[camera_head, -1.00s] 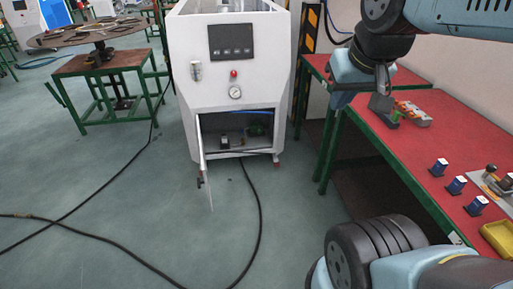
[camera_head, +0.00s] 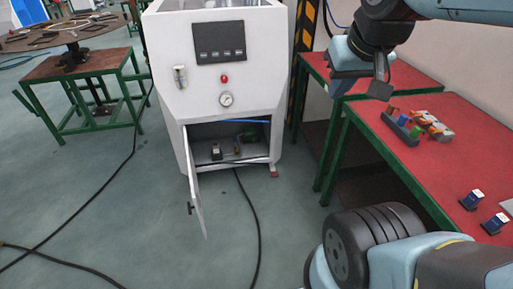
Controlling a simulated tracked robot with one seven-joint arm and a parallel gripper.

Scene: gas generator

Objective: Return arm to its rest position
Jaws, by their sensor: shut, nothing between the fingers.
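My arm comes in from the upper right and bends down over the red workbench (camera_head: 420,165). My gripper (camera_head: 380,90) hangs at the arm's end above the bench, left of the small coloured items. It is shut and holds nothing. The gripper is apart from the bench items in the picture. More blue and black links of my arm fill the lower right.
A white generator cabinet (camera_head: 160,75) stands at centre with its lower door (camera_head: 196,190) open. A grey holder with coloured parts (camera_head: 400,127) and blue-capped switches (camera_head: 471,200) sit on the bench. Black cables (camera_head: 253,215) cross the floor. A green-legged table (camera_head: 75,70) stands left.

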